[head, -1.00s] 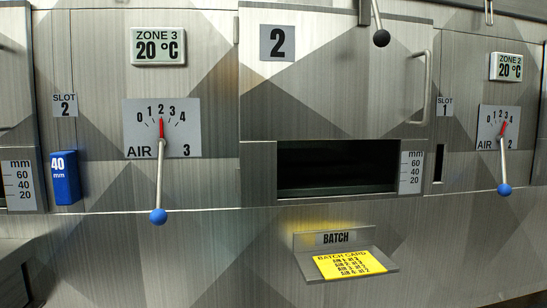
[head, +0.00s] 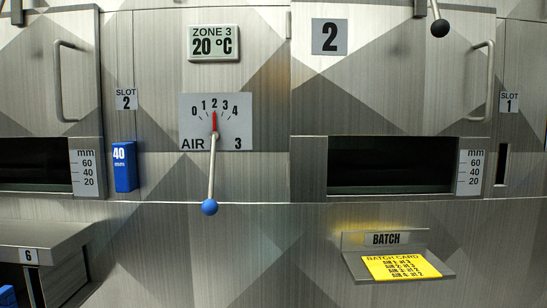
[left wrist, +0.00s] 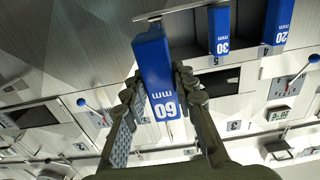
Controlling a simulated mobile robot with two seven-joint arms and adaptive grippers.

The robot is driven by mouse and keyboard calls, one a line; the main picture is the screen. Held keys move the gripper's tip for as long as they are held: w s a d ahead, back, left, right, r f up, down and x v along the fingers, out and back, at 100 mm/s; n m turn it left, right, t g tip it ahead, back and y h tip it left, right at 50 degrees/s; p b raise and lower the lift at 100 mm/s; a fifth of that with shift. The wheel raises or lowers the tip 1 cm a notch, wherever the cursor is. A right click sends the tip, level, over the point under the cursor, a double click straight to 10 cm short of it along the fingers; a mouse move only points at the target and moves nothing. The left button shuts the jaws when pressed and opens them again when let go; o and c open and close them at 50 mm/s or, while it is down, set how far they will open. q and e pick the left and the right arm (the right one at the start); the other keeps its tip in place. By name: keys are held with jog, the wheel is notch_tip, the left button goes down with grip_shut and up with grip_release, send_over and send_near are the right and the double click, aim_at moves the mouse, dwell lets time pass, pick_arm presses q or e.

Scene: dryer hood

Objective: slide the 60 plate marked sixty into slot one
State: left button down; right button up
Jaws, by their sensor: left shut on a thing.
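The blue 60 mm plate (left wrist: 154,62) is between the fingers of my left gripper (left wrist: 158,86) in the left wrist view, its "60" end towards the camera. The left gripper is shut on it. In the head view, slot one is a narrow dark upright opening (head: 503,163) at the right edge, below the "SLOT 1" label (head: 509,101). Neither gripper shows in the head view, and my right gripper is in no view.
A blue 40 mm plate (head: 124,166) sits in slot two. Blue 30 mm (left wrist: 219,30) and 20 mm (left wrist: 277,22) plates stand by the numbered rack in the wrist view. A shelf marked 6 (head: 45,235) and the batch card ledge (head: 440,275) jut out. The AIR 3 lever (head: 211,175) protrudes.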

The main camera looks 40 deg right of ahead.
pick_arm(q)
jog(key=shift+a, duration=0.1)
jog(key=b+v, duration=1)
jog(key=b, duration=0.1)
dwell(0.5)
